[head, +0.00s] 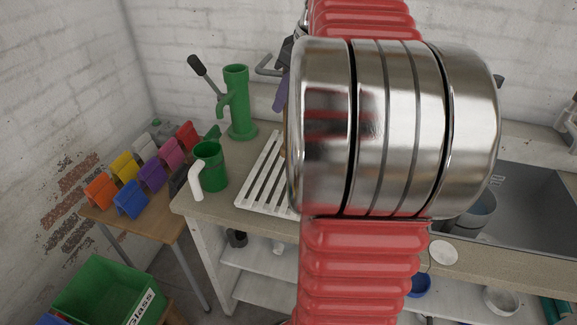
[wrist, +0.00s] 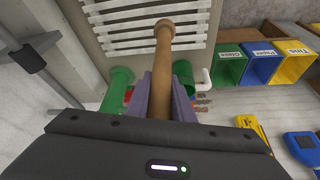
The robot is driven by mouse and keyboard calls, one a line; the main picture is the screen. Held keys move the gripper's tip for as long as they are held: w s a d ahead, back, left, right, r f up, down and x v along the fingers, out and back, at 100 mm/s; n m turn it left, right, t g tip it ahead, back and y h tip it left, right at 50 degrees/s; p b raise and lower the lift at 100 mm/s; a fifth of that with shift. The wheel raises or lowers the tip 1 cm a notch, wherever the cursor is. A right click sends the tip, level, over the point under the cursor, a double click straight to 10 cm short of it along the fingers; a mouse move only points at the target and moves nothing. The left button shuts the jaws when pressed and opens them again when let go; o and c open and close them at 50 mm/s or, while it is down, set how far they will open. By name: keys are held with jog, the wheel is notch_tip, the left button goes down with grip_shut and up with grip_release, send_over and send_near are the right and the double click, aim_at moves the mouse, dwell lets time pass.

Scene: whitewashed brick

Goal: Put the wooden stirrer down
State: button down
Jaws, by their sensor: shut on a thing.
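In the wrist view, the wooden stirrer (wrist: 163,52), a light brown rod with a knobbed end, is gripped between the purple fingers of my gripper (wrist: 163,92). Its knobbed end points away from the gripper and shows against the white slatted rack (wrist: 112,34). I cannot tell how high it is above the counter. In the head view, my arm covers most of the gripper; only a bit of purple finger (head: 280,97) shows at its left edge. The white slatted rack (head: 262,178) lies on the counter just left of my arm.
A green hand pump (head: 238,105) and a green mug (head: 209,166) with a white handle stand on the counter left of the rack. Several coloured clips (head: 152,176) sit on a wooden side table. A sink (head: 535,205) is at right. A green bin (head: 105,290) stands below left.

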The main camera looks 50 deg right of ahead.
send_over(284, 146)
jog(key=shift+w+d+f, duration=0.1)
jog(key=shift+w+f, duration=0.05)
jog(key=shift+f, duration=0.9)
jog(key=shift+w+d+f, duration=0.1)
jog(key=shift+d+f, duration=0.05)
jog(key=shift+f, duration=0.85)
jog(key=shift+w+d+f, duration=0.1)
jog(key=shift+w+f, duration=0.05)
jog(key=shift+f, duration=1)
jog(key=shift+f, duration=1.75)
jog(key=c, duration=1.5)
grip_release()
jog(key=shift+f, duration=0.1)
jog(key=shift+c, duration=0.2)
jog(key=a+v, duration=0.1)
jog(key=v, duration=1.1)
jog(key=shift+d, duration=0.45)
